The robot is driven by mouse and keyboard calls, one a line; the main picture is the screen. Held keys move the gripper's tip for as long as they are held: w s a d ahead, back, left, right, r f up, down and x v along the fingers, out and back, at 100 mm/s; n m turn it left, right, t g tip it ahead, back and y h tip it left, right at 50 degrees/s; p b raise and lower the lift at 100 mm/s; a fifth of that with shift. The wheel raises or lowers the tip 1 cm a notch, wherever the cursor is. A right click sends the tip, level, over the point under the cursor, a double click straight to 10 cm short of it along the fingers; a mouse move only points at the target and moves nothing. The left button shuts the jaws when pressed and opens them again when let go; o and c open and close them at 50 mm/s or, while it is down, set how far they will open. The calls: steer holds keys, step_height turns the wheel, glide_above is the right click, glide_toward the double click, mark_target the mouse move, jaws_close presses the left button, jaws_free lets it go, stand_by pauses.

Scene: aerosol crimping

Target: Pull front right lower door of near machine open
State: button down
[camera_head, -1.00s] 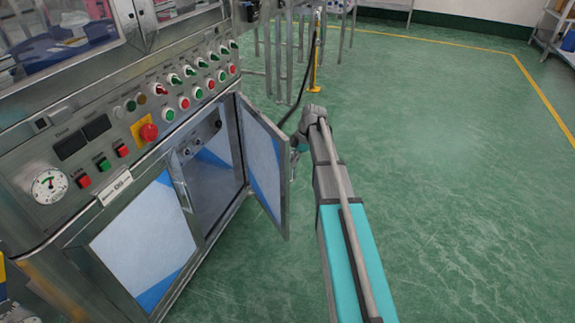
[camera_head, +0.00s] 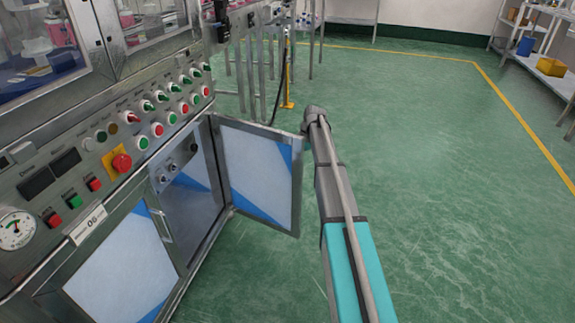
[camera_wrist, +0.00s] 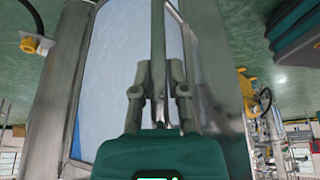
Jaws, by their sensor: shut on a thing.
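The front right lower door (camera_head: 258,178) of the near machine (camera_head: 130,120) stands wide open, swung out to the right on the hinge side near the far corner. It has a steel frame and a pale panel with blue corners. The compartment (camera_head: 190,205) behind it is exposed. In the wrist view, my gripper (camera_wrist: 158,88) is shut on the door's handle (camera_wrist: 158,40), a thin upright bar, with the pale door panel (camera_wrist: 115,50) behind it. In the head view, the end of my arm is at the door's free edge and the fingers are hidden.
The other lower door (camera_head: 125,262) is closed. Buttons, a red emergency stop (camera_head: 121,162) and a gauge (camera_head: 16,230) line the panel above. A yellow post (camera_head: 288,80) and metal legs stand beyond the door. The green floor (camera_head: 430,200) on the right is clear.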

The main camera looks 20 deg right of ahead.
steer(key=shift+s+d, duration=0.1)
steer(key=shift+d, duration=0.2)
steer(key=c, duration=0.8)
jaws_free()
steer(key=shift+o, duration=0.8)
steer(key=shift+a, duration=0.15)
